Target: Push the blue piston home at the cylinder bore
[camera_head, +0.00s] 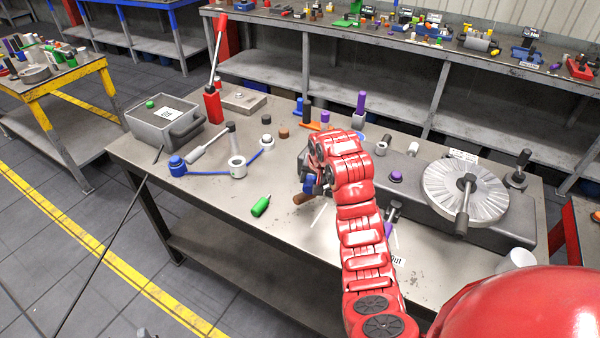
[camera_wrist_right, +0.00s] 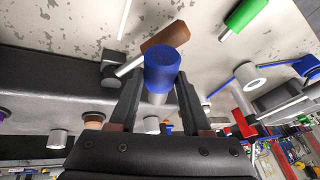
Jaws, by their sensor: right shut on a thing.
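The blue piston (camera_wrist_right: 162,70) has a blue cylindrical head and a pale grey part below it. It sits between the fingers of my right gripper (camera_wrist_right: 158,98), which is shut on it. In the head view my right gripper (camera_head: 312,180) is over the middle of the bench, mostly hidden behind my red arm. A bit of the blue piston (camera_head: 308,186) shows beside it. A long grey block (camera_head: 425,197) with fittings on top lies to the right; I cannot tell which opening is the cylinder bore. My left gripper is not in view.
A brown-handled tool (camera_wrist_right: 168,38) lies close to the piston. A green-handled tool (camera_head: 260,206) lies left of my gripper. A finned round plate (camera_head: 485,190) stands at the right, and a grey bin (camera_head: 150,125) at the left.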

